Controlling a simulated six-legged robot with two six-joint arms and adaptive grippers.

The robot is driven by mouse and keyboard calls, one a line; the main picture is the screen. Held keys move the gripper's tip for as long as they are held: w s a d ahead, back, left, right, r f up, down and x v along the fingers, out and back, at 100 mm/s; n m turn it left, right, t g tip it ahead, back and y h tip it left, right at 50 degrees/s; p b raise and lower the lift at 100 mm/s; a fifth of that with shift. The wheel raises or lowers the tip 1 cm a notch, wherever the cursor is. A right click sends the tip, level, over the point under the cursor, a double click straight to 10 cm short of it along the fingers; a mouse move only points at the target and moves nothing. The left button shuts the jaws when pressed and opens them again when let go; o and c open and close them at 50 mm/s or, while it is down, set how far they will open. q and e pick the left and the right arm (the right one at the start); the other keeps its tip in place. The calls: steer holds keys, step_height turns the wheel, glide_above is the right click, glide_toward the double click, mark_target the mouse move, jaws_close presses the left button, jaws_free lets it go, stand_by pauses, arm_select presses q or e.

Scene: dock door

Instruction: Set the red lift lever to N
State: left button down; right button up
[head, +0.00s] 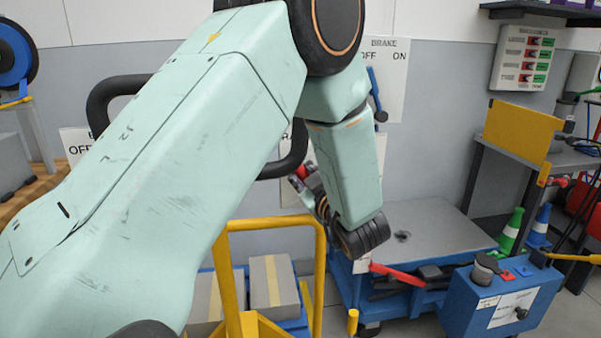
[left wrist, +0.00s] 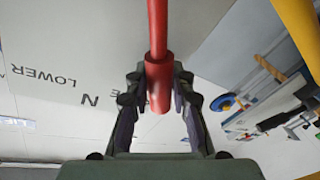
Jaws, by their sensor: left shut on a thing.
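The red lift lever (left wrist: 158,40) comes down from the top of the left wrist view, and its thicker end lies between my left gripper's fingers (left wrist: 158,98). The pale panel behind it has the printed word LOWER at left and the letter N (left wrist: 91,100) left of the fingers. In the head view my left gripper (head: 311,192) is mostly behind my own forearm, with a small red part of the lever (head: 301,173) showing beside it. The lever's base and most of its panel are hidden there. My right gripper is not in view.
A blue brake lever (head: 376,94) is on a BRAKE sign (head: 394,62) on the wall. A yellow frame (head: 320,265) stands below my arm. A blue cart (head: 343,285) with a grey top and a blue box (head: 500,298) are at lower right.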

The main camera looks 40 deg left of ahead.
arm_select(q)
steer(key=w+m+p, duration=0.1)
steer(key=p, duration=0.1)
steer(key=w+d+r+m+p, duration=0.1)
steer(key=m+p, duration=0.1)
steer(key=shift+d+r+t, duration=0.25)
steer(key=shift+t, duration=0.05)
steer(key=shift+w+d+r+m+t+y+p, duration=0.15)
steer(key=shift+w+d+m+y+p, duration=0.15)
steer(key=shift+m, duration=0.25)
steer(key=shift+w+d+f+m+t+y+p, duration=0.15)
steer(key=shift+w+d+m+p, duration=0.1)
steer(key=shift+m+p, duration=0.25)
steer(key=shift+w+d+m+p, duration=0.35)
steer(key=shift+w+m, duration=0.15)
steer(key=shift+m, duration=0.35)
steer(key=c, duration=1.1)
jaws_free()
steer(key=shift+v, duration=3.7)
